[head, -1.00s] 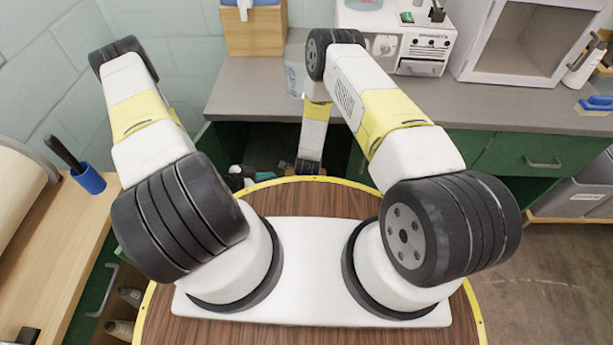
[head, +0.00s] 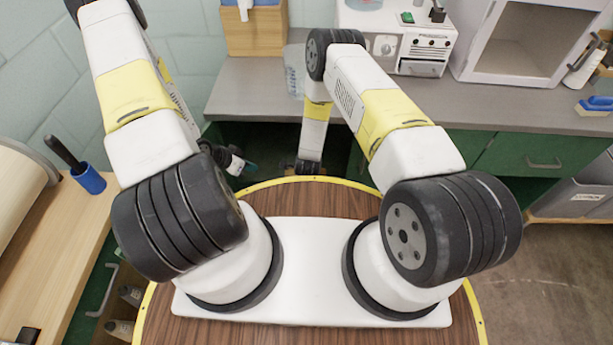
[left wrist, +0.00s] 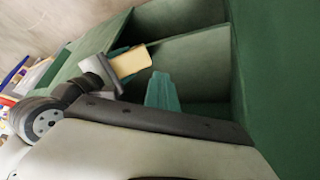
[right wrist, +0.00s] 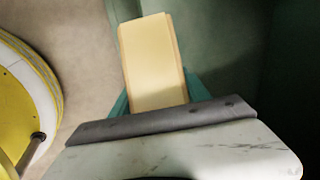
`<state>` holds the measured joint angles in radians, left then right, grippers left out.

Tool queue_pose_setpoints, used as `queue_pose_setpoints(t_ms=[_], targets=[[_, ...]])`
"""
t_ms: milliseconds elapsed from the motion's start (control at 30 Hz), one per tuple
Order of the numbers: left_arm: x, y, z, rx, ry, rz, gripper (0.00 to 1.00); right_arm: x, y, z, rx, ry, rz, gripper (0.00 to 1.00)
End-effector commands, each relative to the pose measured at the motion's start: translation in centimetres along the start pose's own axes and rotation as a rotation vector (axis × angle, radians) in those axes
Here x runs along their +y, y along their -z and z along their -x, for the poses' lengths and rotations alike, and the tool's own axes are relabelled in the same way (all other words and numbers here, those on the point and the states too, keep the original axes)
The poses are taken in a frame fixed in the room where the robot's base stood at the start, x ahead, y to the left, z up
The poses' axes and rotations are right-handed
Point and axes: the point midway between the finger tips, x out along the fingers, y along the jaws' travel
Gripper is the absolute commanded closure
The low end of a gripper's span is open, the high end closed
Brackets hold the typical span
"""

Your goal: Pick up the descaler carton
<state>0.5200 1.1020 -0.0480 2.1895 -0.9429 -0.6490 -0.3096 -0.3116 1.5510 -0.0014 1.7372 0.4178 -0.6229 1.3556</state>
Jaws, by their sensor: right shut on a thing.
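The carton, a plain cream-yellow box, is held between the teal fingers of my right gripper (right wrist: 158,98) in the right wrist view, where the carton (right wrist: 150,55) stands out beyond the fingers. The left wrist view also shows the carton (left wrist: 130,62) in my right gripper, in front of a green cabinet. My left gripper (left wrist: 162,90) has its teal fingers together at the middle, with nothing between them. In the head view the left gripper (head: 247,167) shows small beside the left arm, low by the bench. The right fingers and carton are not clear in the head view.
The green cabinet (left wrist: 190,65) has an open compartment close to both grippers. Above it runs a grey worktop (head: 255,95) with a white machine (head: 400,45) and a white box-shaped cabinet (head: 525,40). A wooden bench (head: 45,235) stands at the left.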

Motion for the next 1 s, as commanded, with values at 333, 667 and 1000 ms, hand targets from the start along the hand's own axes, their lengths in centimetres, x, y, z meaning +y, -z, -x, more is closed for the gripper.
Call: queue_pose_setpoints(t_ms=[333, 667, 1000], targets=[[-4.5, 6.7, 10.0, -0.238, 0.18, 0.122, 1.0, -0.6, -0.2, -0.1, -0.004, 0.013, -0.001, 1.0], [-4.1, 13.2, 20.9, -0.308, 0.323, 0.217, 1.0, -0.6, -0.2, -0.1, -0.003, 0.013, -0.001, 1.0], [1.5, 17.5, 31.5, -0.312, 0.384, 0.357, 1.0, -0.6, -0.2, -0.1, -0.003, 0.013, -0.001, 1.0]])
